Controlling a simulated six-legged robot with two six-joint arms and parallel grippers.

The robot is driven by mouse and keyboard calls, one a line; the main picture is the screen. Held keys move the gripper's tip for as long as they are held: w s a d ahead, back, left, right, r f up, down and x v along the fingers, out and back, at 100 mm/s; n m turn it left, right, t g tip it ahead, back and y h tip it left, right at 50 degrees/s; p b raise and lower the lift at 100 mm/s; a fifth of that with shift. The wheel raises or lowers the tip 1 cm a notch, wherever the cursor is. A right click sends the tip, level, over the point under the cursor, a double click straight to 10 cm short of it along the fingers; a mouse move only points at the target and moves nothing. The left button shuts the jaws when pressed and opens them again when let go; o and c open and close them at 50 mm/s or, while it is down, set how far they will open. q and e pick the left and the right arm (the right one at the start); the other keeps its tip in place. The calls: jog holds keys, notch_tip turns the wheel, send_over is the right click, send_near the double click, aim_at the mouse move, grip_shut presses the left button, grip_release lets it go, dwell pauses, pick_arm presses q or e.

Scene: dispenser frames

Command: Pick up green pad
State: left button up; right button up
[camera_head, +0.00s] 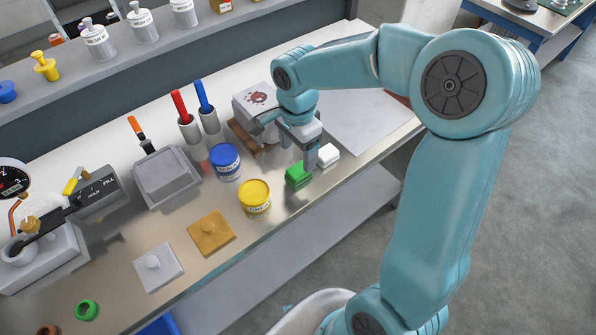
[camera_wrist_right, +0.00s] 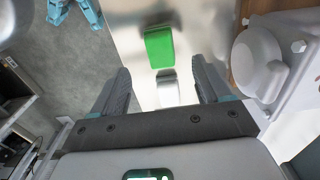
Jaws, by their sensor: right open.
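The green pad (camera_head: 298,174) is a small block on the bench near its front edge, in front of a similar white pad (camera_head: 328,155). My right gripper (camera_head: 307,153) hangs over the bench just behind and above the green pad, apart from it. In the right wrist view, the jaws (camera_wrist_right: 160,78) are open and empty. There the green pad (camera_wrist_right: 159,47) shows whole beyond the fingertips, and the white pad (camera_wrist_right: 168,90) shows between the fingers, partly hidden by the gripper body.
A yellow tin (camera_head: 255,197) and a blue tin (camera_head: 225,161) stand left of the green pad. Behind my gripper is a white box-shaped device (camera_head: 252,99). An orange square plate (camera_head: 211,233) and a grey tray (camera_head: 166,178) lie further left. White sheets (camera_head: 365,120) cover the right side.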

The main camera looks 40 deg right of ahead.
aim_at(299, 170)
notch_tip(299, 170, down, 2)
jog(key=shift+a+f, duration=0.1)
jog(key=shift+f, duration=0.15)
jog(key=f, duration=0.4)
jog(key=shift+s+d+p, duration=0.1)
jog(key=shift+d+p, duration=0.15)
jog(key=shift+p, duration=0.05)
jog(key=shift+f, duration=0.45)
jog(key=shift+a, duration=0.1)
jog(key=c, duration=1.1)
